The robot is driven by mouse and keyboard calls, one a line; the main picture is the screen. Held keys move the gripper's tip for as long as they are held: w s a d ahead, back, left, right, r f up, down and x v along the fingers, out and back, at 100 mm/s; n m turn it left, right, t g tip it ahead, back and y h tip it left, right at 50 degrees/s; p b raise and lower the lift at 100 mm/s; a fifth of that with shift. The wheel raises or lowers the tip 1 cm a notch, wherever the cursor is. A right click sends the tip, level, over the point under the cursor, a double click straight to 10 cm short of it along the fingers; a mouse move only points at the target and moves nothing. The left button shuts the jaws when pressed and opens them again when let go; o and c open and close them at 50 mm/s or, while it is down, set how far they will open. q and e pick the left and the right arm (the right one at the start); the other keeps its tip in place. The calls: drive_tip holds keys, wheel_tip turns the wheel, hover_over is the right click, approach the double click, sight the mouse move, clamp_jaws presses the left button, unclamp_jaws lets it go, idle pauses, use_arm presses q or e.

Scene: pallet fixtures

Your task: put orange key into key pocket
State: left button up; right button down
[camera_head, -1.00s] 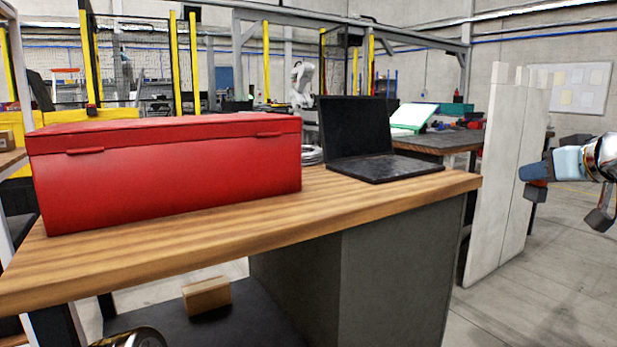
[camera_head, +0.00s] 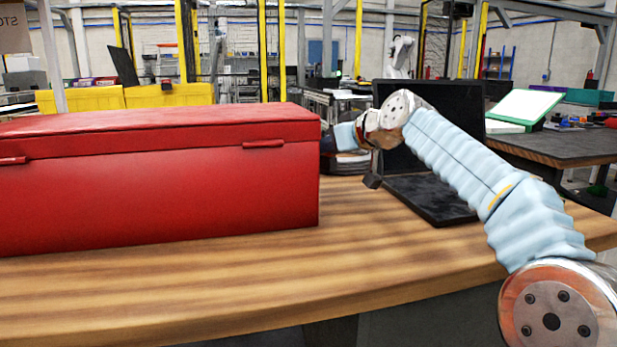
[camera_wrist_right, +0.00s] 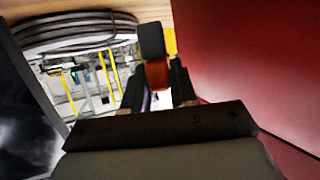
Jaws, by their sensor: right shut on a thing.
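The key shows in the right wrist view as an orange piece (camera_wrist_right: 157,74) with a dark grey block (camera_wrist_right: 151,40) beyond it. My right gripper (camera_wrist_right: 156,82) is shut on the orange key. In the head view my right gripper (camera_head: 330,146) is above the wooden table, between the red box and the laptop, close to the box's right end. The key cannot be made out clearly there. I cannot identify the key pocket in either view. My left gripper is not in view.
A large closed red box (camera_head: 170,195) fills the table's left. A dark open laptop (camera_head: 425,197) stands behind my right arm. A cable coil (camera_wrist_right: 75,32) lies between them. The wooden table (camera_head: 350,255) is bare in front.

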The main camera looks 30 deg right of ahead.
sight(333, 167)
drive_tip(key=f, duration=0.3)
drive_tip(key=w+f+b, duration=0.1)
drive_tip(key=shift+a+f, duration=0.25)
drive_tip(key=shift+f, duration=0.3)
drive_tip(key=shift+f, duration=0.2)
drive_tip(key=c, duration=0.9)
unclamp_jaws()
drive_tip(key=shift+r, duration=0.1)
